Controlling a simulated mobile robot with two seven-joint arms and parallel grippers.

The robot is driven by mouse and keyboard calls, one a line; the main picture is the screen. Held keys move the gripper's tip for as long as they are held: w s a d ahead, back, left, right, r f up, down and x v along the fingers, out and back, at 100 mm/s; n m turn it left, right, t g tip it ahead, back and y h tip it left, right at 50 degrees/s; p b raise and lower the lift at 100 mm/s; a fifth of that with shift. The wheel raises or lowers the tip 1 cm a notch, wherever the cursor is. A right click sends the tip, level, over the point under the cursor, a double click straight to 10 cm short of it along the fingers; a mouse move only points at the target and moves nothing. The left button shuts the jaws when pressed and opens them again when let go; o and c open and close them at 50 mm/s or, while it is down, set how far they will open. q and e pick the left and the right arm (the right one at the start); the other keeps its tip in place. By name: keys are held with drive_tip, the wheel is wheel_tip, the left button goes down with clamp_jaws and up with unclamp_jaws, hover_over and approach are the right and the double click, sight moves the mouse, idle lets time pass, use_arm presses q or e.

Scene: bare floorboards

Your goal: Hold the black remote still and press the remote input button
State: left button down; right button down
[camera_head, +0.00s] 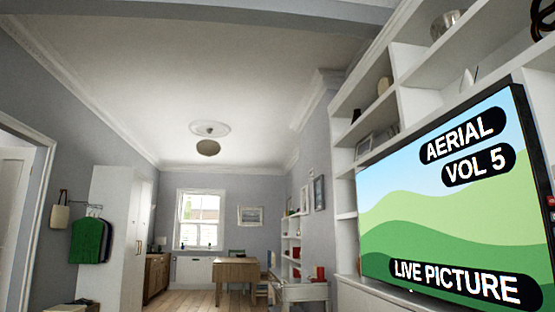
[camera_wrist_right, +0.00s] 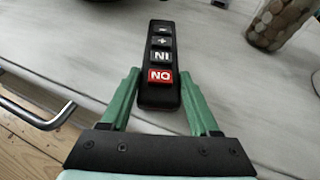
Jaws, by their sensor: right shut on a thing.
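The black remote (camera_wrist_right: 159,98) shows in the right wrist view above a pale wooden top, with its buttons facing up. From my side its labels look upside down: a red button (camera_wrist_right: 160,76) reads ON and a grey input button (camera_wrist_right: 160,57) reads IN, with plus and minus buttons beyond. My right gripper (camera_wrist_right: 161,82) is shut on the remote, one green finger at each side of its near half. The television (camera_head: 460,210) at the right of the head view reads AERIAL, VOL 5 and LIVE PICTURE. My left gripper and the remote are not in the head view.
A metal handle (camera_wrist_right: 35,118) sticks out at the left, above floorboards. Shelves (camera_head: 405,95) surround the television.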

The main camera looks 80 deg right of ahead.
idle(0.3)
drive_tip(key=shift+c, duration=0.2)
unclamp_jaws()
drive_tip(key=shift+s, duration=0.1)
drive_tip(key=v, duration=0.8)
